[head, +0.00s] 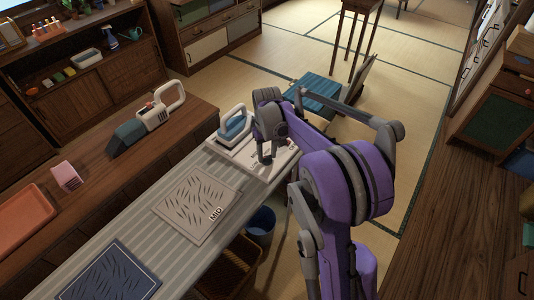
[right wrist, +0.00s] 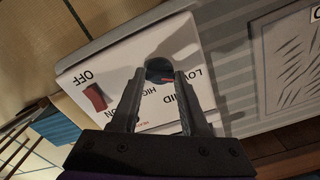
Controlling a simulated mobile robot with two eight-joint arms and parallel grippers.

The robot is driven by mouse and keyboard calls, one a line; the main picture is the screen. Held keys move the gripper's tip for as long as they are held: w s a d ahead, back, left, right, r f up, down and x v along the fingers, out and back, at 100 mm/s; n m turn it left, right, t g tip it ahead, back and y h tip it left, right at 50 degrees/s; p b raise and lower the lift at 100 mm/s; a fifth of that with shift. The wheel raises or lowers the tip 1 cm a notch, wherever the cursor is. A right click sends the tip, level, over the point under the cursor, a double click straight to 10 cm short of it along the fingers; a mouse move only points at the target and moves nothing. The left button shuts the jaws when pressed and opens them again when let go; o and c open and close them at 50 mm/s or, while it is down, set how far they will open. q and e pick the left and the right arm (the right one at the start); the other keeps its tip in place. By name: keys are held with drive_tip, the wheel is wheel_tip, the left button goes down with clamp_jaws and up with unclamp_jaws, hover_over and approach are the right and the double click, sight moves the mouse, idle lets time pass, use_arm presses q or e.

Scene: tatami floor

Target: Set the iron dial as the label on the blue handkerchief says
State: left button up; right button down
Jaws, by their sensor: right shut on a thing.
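The dark blue handkerchief (head: 110,275) with wavy lines lies on the grey striped board at the lower left of the head view; its near edge is cut off and I see no label on it. The white iron stand (head: 240,155) is at the board's far end with the blue and white iron (head: 235,126) on it. In the right wrist view the stand's panel (right wrist: 150,115) reads LOW, MID, HIGH, OFF and ON. My left gripper is out of view.
A beige handkerchief (head: 198,208) labelled MID lies mid-board. A red switch (right wrist: 96,97) sits beside OFF on the panel. A handheld vacuum (head: 150,117), pink box (head: 67,177) and orange tray (head: 22,215) stand on the wooden counter. A blue bin (head: 261,222) stands below the board.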

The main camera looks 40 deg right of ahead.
sight(267, 157)
drive_tip(key=shift+c, duration=2)
unclamp_jaws()
drive_tip(key=shift+r, duration=0.1)
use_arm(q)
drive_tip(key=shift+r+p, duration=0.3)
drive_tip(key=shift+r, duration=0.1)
use_arm(e)
wheel_tip(267, 157, up, 11)
drive_tip(key=shift+f, duration=0.2)
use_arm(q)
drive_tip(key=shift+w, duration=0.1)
use_arm(e)
drive_tip(key=s+a+r+n+t+p, duration=0.1)
drive_tip(key=s+a+t, duration=0.2)
drive_tip(key=s+a, duration=0.75)
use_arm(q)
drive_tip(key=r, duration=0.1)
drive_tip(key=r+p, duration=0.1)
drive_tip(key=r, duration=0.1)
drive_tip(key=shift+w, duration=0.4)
use_arm(e)
drive_tip(key=s+a+f+n+t, duration=0.1)
drive_tip(key=s+a+f+t, duration=0.1)
drive_tip(key=s+a+f, duration=0.3)
drive_tip(key=s+a, duration=0.4)
drive_tip(key=shift+s+f+n, duration=0.3)
drive_tip(key=shift+s, duration=0.05)
